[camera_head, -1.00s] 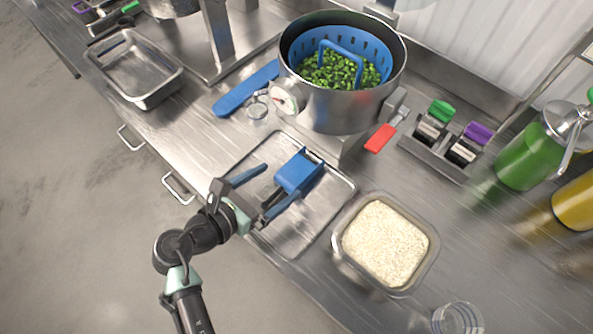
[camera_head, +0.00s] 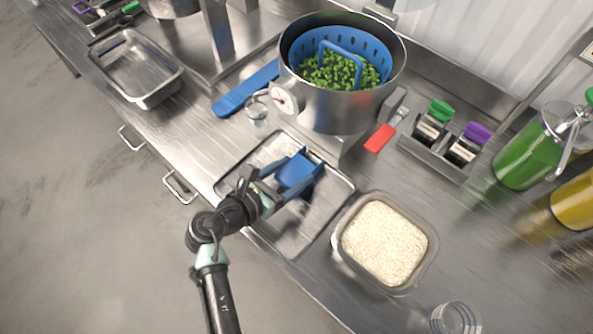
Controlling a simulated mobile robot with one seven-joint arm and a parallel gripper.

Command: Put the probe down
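A round white dial (camera_head: 284,98) shows at the left side of the pot (camera_head: 340,112). No separate probe can be made out; part of the blue thing is hidden by my gripper.
The pot holds a blue perforated basket with green pieces. A container of rice (camera_head: 384,243) stands right of the tray. A red-handled tool (camera_head: 380,138), a blue paddle-like tool (camera_head: 245,90), a clear cup (camera_head: 456,319) and green and yellow bottles stand around. An empty pan (camera_head: 135,68) is far left.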

